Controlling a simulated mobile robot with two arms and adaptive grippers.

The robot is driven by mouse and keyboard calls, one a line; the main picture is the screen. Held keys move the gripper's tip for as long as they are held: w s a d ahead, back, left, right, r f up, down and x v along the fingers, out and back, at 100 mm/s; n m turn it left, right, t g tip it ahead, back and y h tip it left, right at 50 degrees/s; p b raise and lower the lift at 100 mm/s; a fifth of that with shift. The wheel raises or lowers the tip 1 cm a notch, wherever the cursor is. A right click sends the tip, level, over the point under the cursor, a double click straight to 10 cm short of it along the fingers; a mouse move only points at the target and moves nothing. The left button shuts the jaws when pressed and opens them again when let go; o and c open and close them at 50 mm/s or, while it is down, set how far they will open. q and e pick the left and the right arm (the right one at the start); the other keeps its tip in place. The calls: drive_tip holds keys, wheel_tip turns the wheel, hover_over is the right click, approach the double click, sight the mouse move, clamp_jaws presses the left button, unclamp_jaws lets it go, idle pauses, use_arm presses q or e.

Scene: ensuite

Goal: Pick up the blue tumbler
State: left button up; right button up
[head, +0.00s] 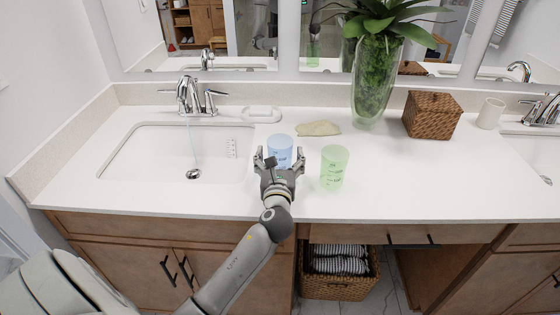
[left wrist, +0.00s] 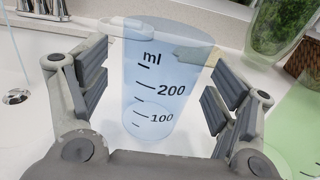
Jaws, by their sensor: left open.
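The blue tumbler (head: 280,146) stands upright on the white counter, just right of the left sink. It is see-through, and in the left wrist view the tumbler (left wrist: 160,85) shows black "ml" marks. My left gripper (head: 278,162) is open at the tumbler's near side. In the left wrist view its fingers (left wrist: 155,95) stand on either side of the tumbler, with a visible gap to it on both sides near the pads. The gripper hides the tumbler's lower part in the head view. My right gripper does not show.
A green tumbler (head: 333,167) stands close to the right of my left gripper. Behind are a beige stone-like piece (head: 318,128), a white dish (head: 262,115) and a plant vase (head: 372,90). A wicker box (head: 432,115) and white cup (head: 490,113) stand farther right. The front counter is clear.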

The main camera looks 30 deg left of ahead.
use_arm(q)
drive_tip(key=shift+x, duration=0.95)
drive_tip(key=c, duration=1)
drive_tip(key=shift+c, duration=0.6)
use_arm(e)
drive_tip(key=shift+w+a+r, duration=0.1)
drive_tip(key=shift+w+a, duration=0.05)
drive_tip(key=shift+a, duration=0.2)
use_arm(q)
drive_tip(key=shift+r, duration=0.15)
